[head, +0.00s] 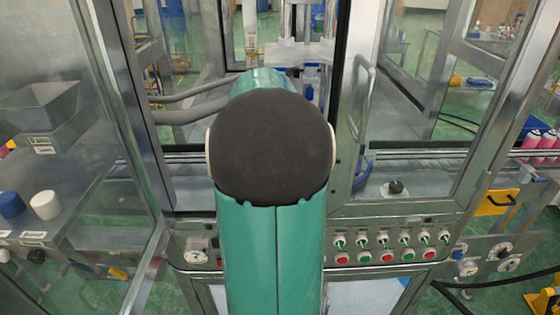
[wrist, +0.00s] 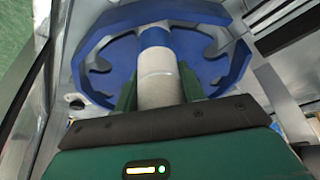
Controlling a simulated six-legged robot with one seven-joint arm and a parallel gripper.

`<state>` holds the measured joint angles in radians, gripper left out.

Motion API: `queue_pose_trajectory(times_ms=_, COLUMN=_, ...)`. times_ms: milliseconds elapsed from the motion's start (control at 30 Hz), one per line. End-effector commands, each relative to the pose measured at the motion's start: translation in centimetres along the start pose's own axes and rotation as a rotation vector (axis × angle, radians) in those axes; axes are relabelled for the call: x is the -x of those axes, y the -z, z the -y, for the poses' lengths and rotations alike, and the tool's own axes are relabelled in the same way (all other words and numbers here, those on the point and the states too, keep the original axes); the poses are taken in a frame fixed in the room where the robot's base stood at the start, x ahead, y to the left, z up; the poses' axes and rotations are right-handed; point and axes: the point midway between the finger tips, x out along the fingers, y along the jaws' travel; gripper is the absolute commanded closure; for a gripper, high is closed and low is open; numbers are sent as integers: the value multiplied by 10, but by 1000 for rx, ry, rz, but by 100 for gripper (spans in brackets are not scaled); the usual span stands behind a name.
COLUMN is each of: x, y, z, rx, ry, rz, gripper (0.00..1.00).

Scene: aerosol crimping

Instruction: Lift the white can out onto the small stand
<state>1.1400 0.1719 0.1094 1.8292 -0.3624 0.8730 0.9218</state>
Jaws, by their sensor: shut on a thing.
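In the wrist view, the white can (wrist: 156,72) stands between the two green fingers of my gripper (wrist: 158,86), which is shut on it. The can is in front of a blue star-shaped wheel (wrist: 98,44) with rounded pockets; a blue part shows just beyond the can's far end. I cannot tell whether the can still sits in a pocket of the wheel. In the head view, my own arm hides the gripper, the can and the wheel. I cannot make out the small stand for certain in either view.
Metal frame posts (head: 350,80) and clear panels (head: 410,70) enclose the machine. A button panel (head: 390,245) runs along the front. A black knob on a pale plate (head: 396,188) is at right. A white cylinder (head: 45,205) and a blue one (head: 11,205) stand at left.

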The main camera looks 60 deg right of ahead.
Motion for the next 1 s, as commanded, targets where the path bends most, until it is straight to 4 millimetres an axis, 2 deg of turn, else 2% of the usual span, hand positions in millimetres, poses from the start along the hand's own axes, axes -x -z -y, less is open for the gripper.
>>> queue_pose_trajectory(times_ms=333, x=34, y=10, z=1, rx=6, ry=5, rz=-2, gripper=99)
queue_pose_trajectory(times_ms=700, x=55, y=15, z=-1, rx=11, ry=5, rz=-2, gripper=99)
queue_pose_trajectory(times_ms=1000, x=55, y=14, z=-1, rx=12, ry=5, rz=-1, gripper=99)
